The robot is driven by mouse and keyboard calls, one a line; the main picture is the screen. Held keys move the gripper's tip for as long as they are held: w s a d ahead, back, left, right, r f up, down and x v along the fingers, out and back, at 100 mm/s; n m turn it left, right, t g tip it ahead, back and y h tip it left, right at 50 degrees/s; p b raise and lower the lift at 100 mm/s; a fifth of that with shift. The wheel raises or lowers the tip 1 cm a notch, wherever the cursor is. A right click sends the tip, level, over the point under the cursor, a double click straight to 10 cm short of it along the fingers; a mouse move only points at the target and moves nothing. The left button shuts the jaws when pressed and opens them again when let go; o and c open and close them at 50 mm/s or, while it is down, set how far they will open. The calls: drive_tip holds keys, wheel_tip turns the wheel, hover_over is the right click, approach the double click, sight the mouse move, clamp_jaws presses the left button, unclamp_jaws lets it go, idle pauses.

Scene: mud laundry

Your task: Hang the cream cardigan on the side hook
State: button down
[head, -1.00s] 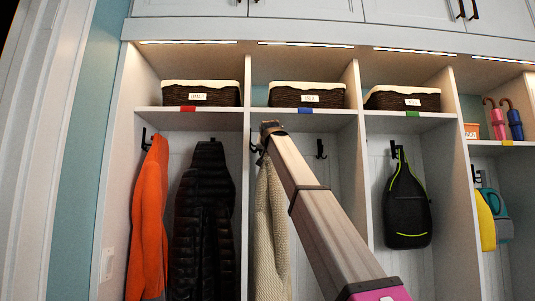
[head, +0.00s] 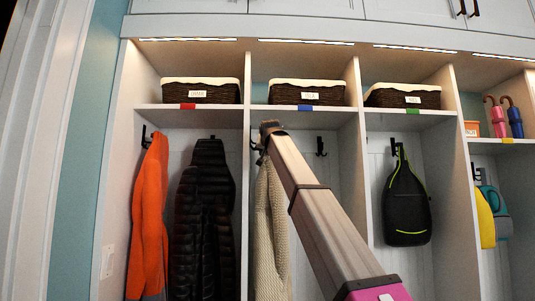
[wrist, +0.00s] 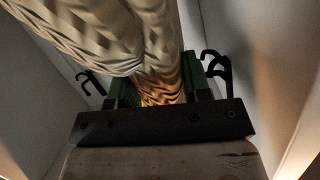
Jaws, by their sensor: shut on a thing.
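The cream cardigan (head: 268,235) hangs down in the second cubby from the left, close to its left wall. It also fills the upper middle of the wrist view (wrist: 110,40). My gripper (head: 264,146) is at the cardigan's top, partly hidden by my arm in the head view. In the wrist view my gripper (wrist: 160,92) is shut on the cardigan's cloth between its green-sided fingers. A dark side hook (head: 254,146) shows on the left wall right beside the cardigan's top. I cannot tell whether the cloth is on that hook.
Another dark hook (head: 321,147) on the back of this cubby is bare. An orange garment (head: 150,220) and a black puffer coat (head: 203,220) hang in the left cubby. A black bag (head: 407,205) hangs to the right. A basket (head: 307,93) stands on the shelf above.

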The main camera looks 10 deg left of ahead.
drive_tip(key=shift+f, duration=0.55)
idle(0.4)
drive_tip(key=shift+c, duration=2.4)
unclamp_jaws()
drive_tip(key=shift+s, duration=0.1)
drive_tip(key=s+d+f, duration=0.1)
drive_tip(key=s+d, duration=0.2)
drive_tip(key=s, duration=0.9)
drive_tip(key=shift+s+d, duration=0.15)
drive_tip(key=shift+s, duration=0.05)
